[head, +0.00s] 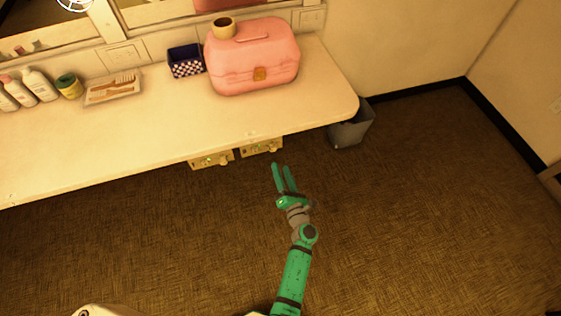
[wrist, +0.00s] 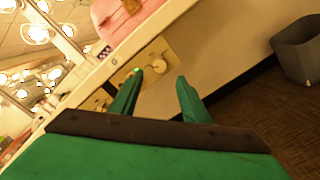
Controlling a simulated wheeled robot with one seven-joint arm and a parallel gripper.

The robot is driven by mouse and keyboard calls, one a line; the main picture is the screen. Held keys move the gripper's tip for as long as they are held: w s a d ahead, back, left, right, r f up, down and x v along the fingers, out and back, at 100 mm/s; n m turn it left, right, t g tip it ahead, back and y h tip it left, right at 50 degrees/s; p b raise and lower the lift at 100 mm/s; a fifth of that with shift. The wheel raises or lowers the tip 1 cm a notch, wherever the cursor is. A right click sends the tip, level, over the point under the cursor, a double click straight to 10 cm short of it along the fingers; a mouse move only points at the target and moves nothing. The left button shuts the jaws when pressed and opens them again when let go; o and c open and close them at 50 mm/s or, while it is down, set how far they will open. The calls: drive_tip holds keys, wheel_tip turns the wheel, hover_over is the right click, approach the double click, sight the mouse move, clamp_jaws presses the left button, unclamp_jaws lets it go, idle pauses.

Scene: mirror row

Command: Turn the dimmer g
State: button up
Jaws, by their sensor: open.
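Two pale dimmer panels are mounted under the counter's front edge, a left panel (head: 211,160) and a right panel (head: 261,147). In the wrist view the nearer panel (wrist: 172,52) carries a round whitish knob (wrist: 159,67), seen between my fingers. The other panel (wrist: 97,101) is partly hidden by my left finger. My gripper (head: 282,167) is open and empty, its fingers pointing toward the counter edge just below the right panel. In the wrist view, the fingers show no contact with the knob.
The counter (head: 180,125) overhangs the panels. On it stand a pink case (head: 253,62), a dark blue box (head: 185,61), a tray with combs (head: 112,88) and several bottles (head: 38,85). A grey bin (head: 350,128) stands on the floor at right. The floor around my arm is clear.

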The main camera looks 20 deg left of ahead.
drive_tip(key=shift+v, duration=1.25)
